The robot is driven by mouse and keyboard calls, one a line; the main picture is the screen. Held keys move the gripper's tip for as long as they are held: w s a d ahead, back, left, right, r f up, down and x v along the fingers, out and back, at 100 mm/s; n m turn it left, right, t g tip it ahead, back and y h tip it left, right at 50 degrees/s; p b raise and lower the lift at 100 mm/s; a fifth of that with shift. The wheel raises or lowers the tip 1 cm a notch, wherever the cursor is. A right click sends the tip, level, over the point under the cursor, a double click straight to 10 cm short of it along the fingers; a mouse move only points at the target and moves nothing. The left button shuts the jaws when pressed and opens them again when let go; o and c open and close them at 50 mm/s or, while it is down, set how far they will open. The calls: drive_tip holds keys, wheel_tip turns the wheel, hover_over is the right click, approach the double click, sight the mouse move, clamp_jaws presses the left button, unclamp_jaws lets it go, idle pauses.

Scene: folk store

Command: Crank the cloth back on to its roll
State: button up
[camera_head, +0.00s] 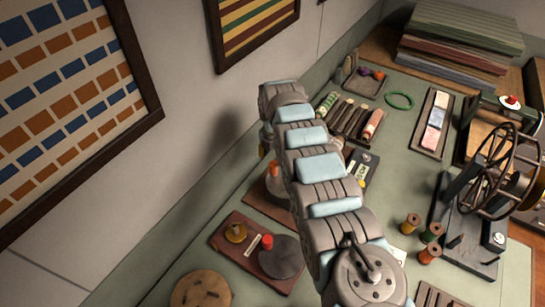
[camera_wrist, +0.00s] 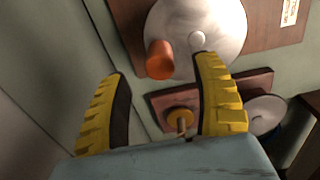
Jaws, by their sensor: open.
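My gripper (camera_wrist: 165,66) is open, with yellow and black fingers wide apart in the wrist view. An orange crank handle (camera_wrist: 159,62) on a pale round disc (camera_wrist: 222,22) shows between and beyond the fingertips; I cannot tell whether they touch it. The disc sits on a brown board (camera_wrist: 126,22). In the head view my arm hides my gripper. A red-orange handle (camera_head: 273,168) partly shows just left of my arm; another red handle (camera_head: 267,241) stands by a dark disc (camera_head: 284,262) on a nearer board. I cannot make out the cloth and its roll.
A second board (camera_wrist: 258,82) with a yellow knob (camera_wrist: 180,118) lies near the right finger. In the head view, a spoked wheel stand (camera_head: 487,172), thread spools (camera_head: 430,233), a tray of rolls (camera_head: 372,124) and folded cloths (camera_head: 455,45) lie right of my arm. A wall is at left.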

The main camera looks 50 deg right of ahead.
sight(274, 163)
drive_tip(key=shift+a+f+b, duration=0.1)
drive_tip(key=shift+f+b, duration=1.5)
drive_tip(key=shift+f, duration=0.6)
drive_tip(key=shift+f, duration=0.1)
drive_tip(key=c, duration=1)
